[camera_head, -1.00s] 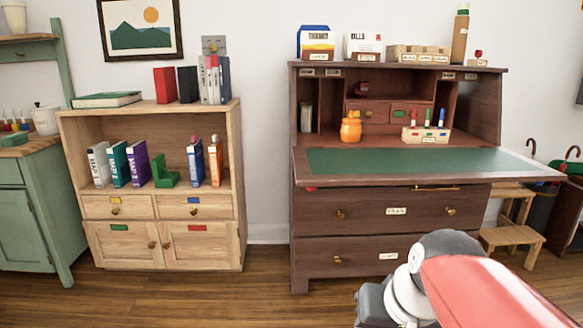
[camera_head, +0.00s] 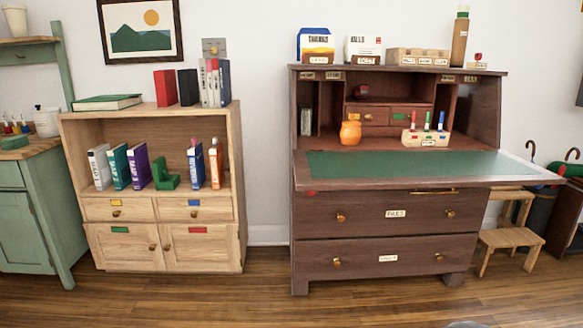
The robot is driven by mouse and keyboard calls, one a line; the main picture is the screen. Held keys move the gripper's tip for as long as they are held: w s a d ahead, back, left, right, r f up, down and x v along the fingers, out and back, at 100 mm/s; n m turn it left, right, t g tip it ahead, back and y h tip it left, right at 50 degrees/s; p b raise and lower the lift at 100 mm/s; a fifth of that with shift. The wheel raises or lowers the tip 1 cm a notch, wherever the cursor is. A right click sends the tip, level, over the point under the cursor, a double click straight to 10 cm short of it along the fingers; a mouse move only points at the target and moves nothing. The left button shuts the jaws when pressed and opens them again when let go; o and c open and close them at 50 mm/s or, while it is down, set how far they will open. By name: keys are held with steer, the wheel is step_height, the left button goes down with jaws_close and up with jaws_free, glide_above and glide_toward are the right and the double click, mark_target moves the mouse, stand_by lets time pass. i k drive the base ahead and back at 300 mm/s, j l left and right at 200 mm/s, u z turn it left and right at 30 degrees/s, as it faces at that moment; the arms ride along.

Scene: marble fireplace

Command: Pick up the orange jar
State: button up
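The orange jar (camera_head: 350,133) stands upright on the dark wooden desk, at the back of the green writing surface, in front of the small drawers. Nothing covers it in the head view. My gripper is not in view.
The desk's fold-down top with its green surface (camera_head: 400,163) is mostly clear. A pen holder (camera_head: 425,139) with several markers stands right of the jar. A bookcase (camera_head: 75,122) stands to the left and a step stool (camera_head: 510,238) to the right. The floor (camera_head: 180,296) in front is clear.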

mark_target(350, 135)
steer(key=i+l+u, duration=0.35)
steer(key=l, duration=0.9)
steer(key=i+l+u, duration=0.15)
steer(key=l+u, duration=0.2)
steer(key=l, duration=0.95)
steer(key=l+u, duration=0.35)
steer(key=l, duration=0.95)
steer(key=l+u, duration=0.25)
steer(key=l, duration=0.8)
steer(key=l+u, duration=0.25)
steer(key=l, duration=0.8)
